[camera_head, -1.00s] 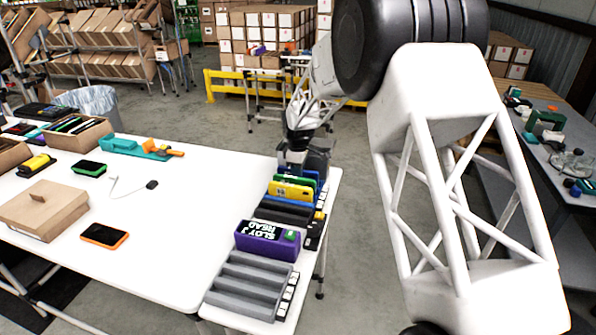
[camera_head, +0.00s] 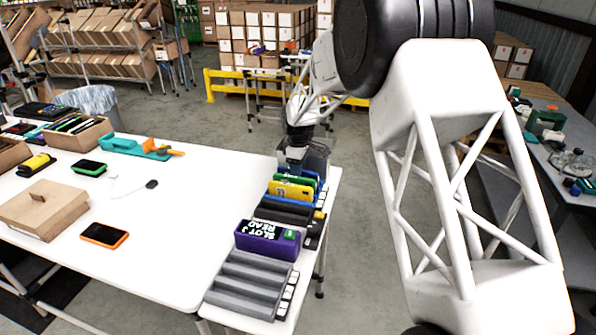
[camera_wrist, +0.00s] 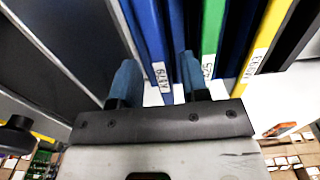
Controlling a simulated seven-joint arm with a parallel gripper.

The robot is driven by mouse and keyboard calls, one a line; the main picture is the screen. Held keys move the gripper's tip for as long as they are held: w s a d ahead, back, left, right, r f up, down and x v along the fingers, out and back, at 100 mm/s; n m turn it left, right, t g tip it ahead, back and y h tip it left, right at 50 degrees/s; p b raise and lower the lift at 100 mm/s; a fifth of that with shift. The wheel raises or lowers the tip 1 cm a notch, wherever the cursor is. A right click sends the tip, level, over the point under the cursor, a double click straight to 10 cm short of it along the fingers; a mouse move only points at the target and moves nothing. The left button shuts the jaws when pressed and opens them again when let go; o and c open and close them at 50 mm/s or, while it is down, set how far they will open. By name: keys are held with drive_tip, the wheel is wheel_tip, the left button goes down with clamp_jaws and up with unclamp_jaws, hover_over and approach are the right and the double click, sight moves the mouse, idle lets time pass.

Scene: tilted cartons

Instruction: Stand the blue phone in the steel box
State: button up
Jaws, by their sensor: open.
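My gripper (camera_wrist: 157,72) is open, with one blue-padded finger on each side of a blue slab (camera_wrist: 150,35) with a white label. This slab looks like the blue phone and stands on edge; I cannot tell whether the fingers touch it. In the head view my gripper (camera_head: 303,168) is over the far end of the row at the table's right edge, partly hiding the blue pieces there. A grey slotted metal-looking box (camera_head: 246,288) at the near end of that row may be the steel box; its slots look empty.
A green slab (camera_wrist: 211,35) and a yellow slab (camera_wrist: 262,45) stand close to the right finger. An orange-edged phone (camera_head: 104,235) and a cardboard box (camera_head: 43,208) lie on the white table.

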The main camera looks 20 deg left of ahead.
drive_tip(key=shift+r, duration=3.05)
drive_tip(key=shift+d+r, duration=0.2)
drive_tip(key=s+d+r+m, duration=0.3)
drive_tip(key=s+d+r, duration=0.35)
drive_tip(key=d, duration=0.25)
drive_tip(key=s+d+r+m+t, duration=0.1)
drive_tip(key=s+d+r+m, duration=0.2)
drive_tip(key=s+d+r, duration=0.5)
drive_tip(key=s+d+r+m, duration=0.25)
drive_tip(key=s+d, duration=0.35)
drive_tip(key=d, duration=0.5)
drive_tip(key=s+d+f+m, duration=0.1)
drive_tip(key=s+d+m, duration=0.2)
drive_tip(key=s, duration=0.7)
drive_tip(key=s+d+f+m+t, duration=0.1)
drive_tip(key=s+d+m, duration=0.2)
drive_tip(key=s+d, duration=0.4)
drive_tip(key=s+d+f+m, duration=0.1)
drive_tip(key=s+d+m, duration=0.2)
drive_tip(key=s, duration=1.1)
drive_tip(key=d, duration=0.3)
drive_tip(key=shift+f+m+t, duration=0.3)
drive_tip(key=shift+f+m, duration=0.05)
drive_tip(key=shift+f, duration=0.05)
